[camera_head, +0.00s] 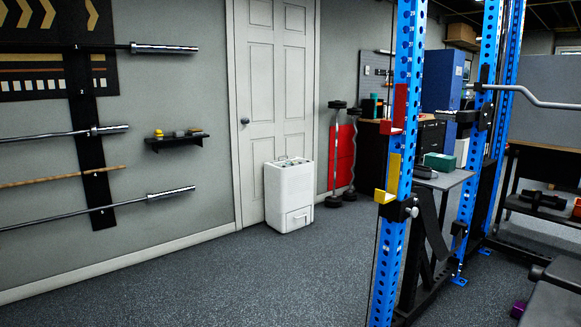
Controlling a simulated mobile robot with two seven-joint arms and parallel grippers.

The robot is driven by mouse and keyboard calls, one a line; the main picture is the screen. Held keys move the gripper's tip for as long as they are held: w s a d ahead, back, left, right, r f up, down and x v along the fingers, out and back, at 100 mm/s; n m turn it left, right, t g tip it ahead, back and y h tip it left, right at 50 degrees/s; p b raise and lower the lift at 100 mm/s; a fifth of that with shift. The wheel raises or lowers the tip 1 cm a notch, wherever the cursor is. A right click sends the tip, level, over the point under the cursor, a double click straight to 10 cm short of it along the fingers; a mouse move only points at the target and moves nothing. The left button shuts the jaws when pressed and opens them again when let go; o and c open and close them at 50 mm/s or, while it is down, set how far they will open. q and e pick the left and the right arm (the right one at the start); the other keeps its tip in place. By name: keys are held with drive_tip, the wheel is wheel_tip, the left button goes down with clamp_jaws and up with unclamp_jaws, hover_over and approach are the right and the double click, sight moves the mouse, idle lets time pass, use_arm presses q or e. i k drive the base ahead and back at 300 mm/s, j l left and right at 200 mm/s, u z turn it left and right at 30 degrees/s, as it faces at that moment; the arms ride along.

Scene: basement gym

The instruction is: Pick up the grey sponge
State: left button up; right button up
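A small black wall shelf (176,143) hangs on the grey wall left of the door. Several small items sit on it: a yellow one (158,134) at the left end, a grey block-like one (179,134) in the middle and another greyish one (195,131) at the right. They are too small to tell which, if any, is the grey sponge. Neither of my grippers shows in the head view.
Barbells (165,49) and a wooden bar (60,177) hang on the left wall. A white bin-like unit (289,197) stands before the white door (276,100). A blue rack (388,265) stands at the right. The dark floor (215,280) below the shelf is clear.

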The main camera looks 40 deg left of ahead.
sight(177, 133)
drive_tip(key=u, duration=1.9)
